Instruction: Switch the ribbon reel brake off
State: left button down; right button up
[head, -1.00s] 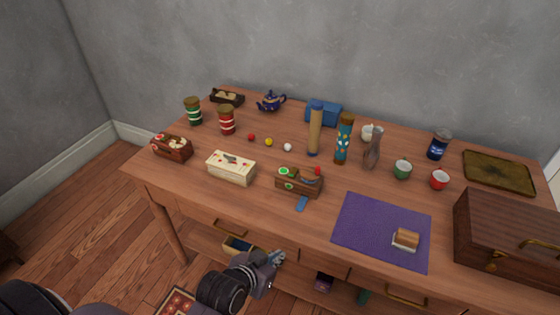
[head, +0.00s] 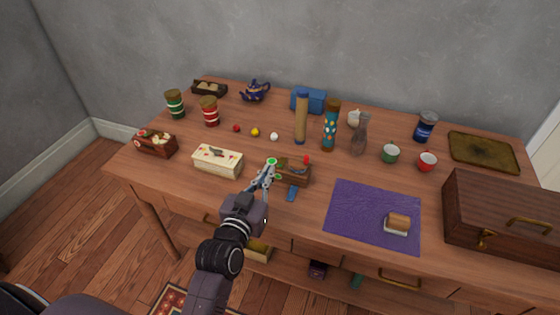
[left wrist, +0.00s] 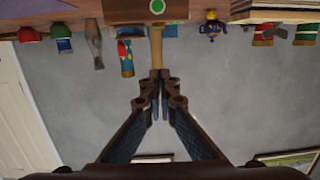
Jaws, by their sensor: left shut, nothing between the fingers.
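The ribbon reel is a small wooden box (head: 297,179) near the table's front edge, with a red knob (head: 306,160) on top and a blue ribbon end (head: 291,194) hanging at its front. A green round mark (head: 272,161) shows at its left end. In the left wrist view the box (left wrist: 123,11) is at the top edge, with a green disc (left wrist: 157,8) on its face. My left gripper (head: 268,168) is shut and empty, at the box's left front; it hides part of that end. I cannot tell whether it touches. My right gripper is not in view.
A cream decorated box (head: 217,162) stands just left of the gripper. A purple mat (head: 350,213) lies to the right, with a wooden chest (head: 490,215) beyond. Bottles, including a tan cylinder (head: 301,120), stand behind the reel.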

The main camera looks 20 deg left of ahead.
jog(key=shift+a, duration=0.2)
pick_arm(q)
send_over(280, 166)
jog(key=shift+s+f, duration=0.45)
jog(key=shift+f, duration=0.1)
jog(key=f, duration=0.2)
jog(key=shift+w+f, duration=0.3)
jog(key=shift+w, duration=0.1)
jog(key=shift+f, duration=0.8)
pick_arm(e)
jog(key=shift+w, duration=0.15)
